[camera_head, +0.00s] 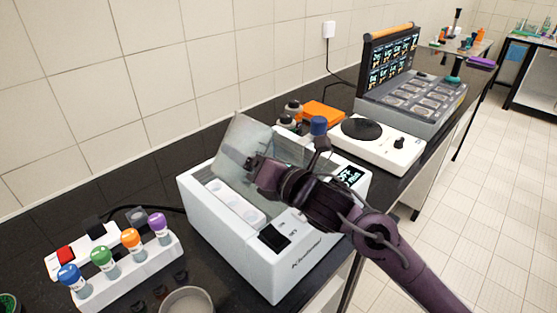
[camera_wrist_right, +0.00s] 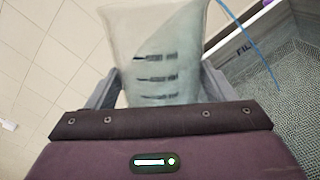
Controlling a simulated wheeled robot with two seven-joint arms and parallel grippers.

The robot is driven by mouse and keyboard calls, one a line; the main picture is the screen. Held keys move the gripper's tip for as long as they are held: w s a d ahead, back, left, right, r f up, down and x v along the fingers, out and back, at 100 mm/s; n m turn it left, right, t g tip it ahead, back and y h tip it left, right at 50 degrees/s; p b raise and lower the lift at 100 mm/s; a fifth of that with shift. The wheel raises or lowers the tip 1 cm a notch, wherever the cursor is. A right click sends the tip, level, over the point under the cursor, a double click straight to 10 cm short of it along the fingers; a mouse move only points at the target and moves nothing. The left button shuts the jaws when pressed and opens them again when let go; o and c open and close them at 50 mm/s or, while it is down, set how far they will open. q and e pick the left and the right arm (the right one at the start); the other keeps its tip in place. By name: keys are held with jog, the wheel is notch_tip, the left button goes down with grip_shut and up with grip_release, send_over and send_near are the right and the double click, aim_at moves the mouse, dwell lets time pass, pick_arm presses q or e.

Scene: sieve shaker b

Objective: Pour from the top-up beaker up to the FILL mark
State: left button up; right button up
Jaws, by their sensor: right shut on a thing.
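The top-up beaker (camera_head: 242,143) is clear, with greyish contents, and is tilted above the white machine (camera_head: 285,262) in the head view. My right gripper (camera_head: 258,168) is shut on it. In the right wrist view the beaker (camera_wrist_right: 158,60) sits between the grey fingers (camera_wrist_right: 160,92), with dark graduation marks facing the camera. A thin blue curved line (camera_wrist_right: 252,52) runs from near its rim down to the right; I cannot tell for certain that it is liquid. The FILL mark (camera_wrist_right: 244,48) shows partly as "FIL" on a pale strip beside a speckled blue-grey surface. My left gripper is out of view.
A white rack (camera_head: 130,272) with several colour-capped tubes stands left of the machine. A round pan (camera_head: 187,302) is at the front. A white device with a black disc (camera_head: 362,129), an orange block (camera_head: 323,113) and a grey case (camera_head: 415,100) stand behind, to the right.

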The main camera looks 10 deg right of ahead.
jog(key=shift+d+m+p, duration=0.1)
jog(key=shift+m+p, duration=0.6)
jog(key=shift+p, duration=0.15)
dwell(0.6)
jog(key=shift+r+m+p, duration=0.65)
jog(key=shift+m+p, duration=0.25)
jog(key=shift+p, duration=0.65)
dwell(0.8)
jog(key=shift+w+f+m+p, duration=0.1)
jog(key=shift+f+m+p, duration=0.15)
jog(key=shift+m+p, duration=1)
dwell(3.0)
